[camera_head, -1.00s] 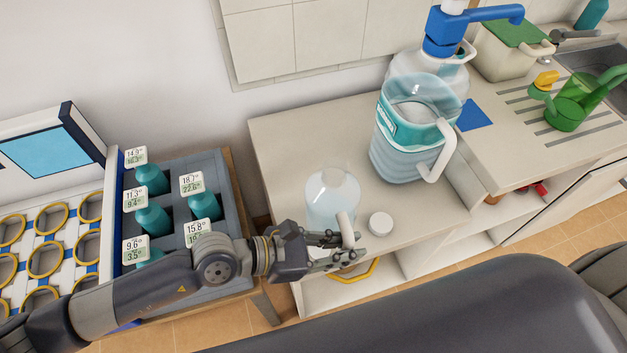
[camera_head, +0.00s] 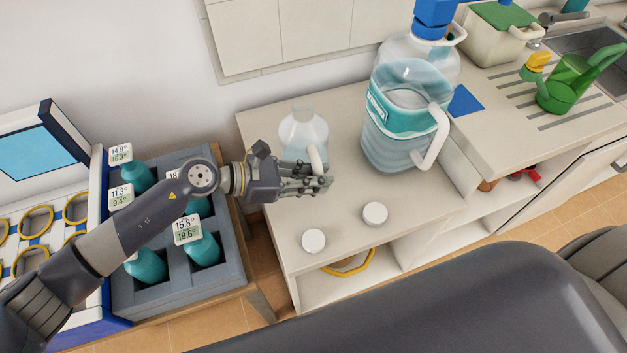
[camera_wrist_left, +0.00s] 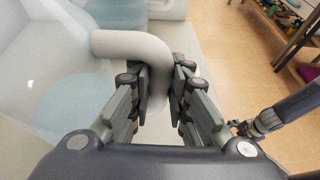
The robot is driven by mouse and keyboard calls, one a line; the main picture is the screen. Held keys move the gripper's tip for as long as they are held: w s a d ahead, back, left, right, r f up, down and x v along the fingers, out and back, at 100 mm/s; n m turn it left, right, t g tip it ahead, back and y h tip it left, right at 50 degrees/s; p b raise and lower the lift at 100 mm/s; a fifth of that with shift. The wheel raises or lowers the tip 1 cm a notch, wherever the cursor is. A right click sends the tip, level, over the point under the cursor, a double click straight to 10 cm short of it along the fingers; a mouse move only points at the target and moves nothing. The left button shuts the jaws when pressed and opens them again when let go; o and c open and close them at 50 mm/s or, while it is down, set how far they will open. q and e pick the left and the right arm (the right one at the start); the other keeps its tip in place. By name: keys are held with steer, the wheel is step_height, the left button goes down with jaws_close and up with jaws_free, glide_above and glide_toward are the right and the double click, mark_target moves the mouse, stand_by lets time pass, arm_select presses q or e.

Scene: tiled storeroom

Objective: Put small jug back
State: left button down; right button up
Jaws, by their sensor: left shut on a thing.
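The small jug (camera_head: 303,132) is clear with a white handle and stands upright on or just above the beige counter, left of the big water bottle. My left gripper (camera_head: 322,180) is shut on its handle. In the left wrist view the white handle (camera_wrist_left: 132,45) runs between the two fingers of the gripper (camera_wrist_left: 158,95). The jug's base is partly hidden by my gripper, so I cannot tell whether it touches the counter.
Two white caps (camera_head: 313,240) (camera_head: 375,214) lie near the counter's front edge. A grey crate (camera_head: 232,270) of teal bottles is at left. A green watering can (camera_head: 567,85) stands at right.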

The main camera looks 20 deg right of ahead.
arm_select(q)
steer(key=shift+w+d+f, duration=0.1)
steer(key=shift+w+f, duration=0.25)
steer(key=shift+f, duration=0.3)
steer(key=shift+w+f, duration=0.3)
steer(key=shift+f, duration=0.55)
steer(key=shift+f, duration=0.1)
steer(key=c, duration=1.5)
jaws_free()
steer(key=shift+s, duration=0.1)
steer(key=shift+f, duration=0.1)
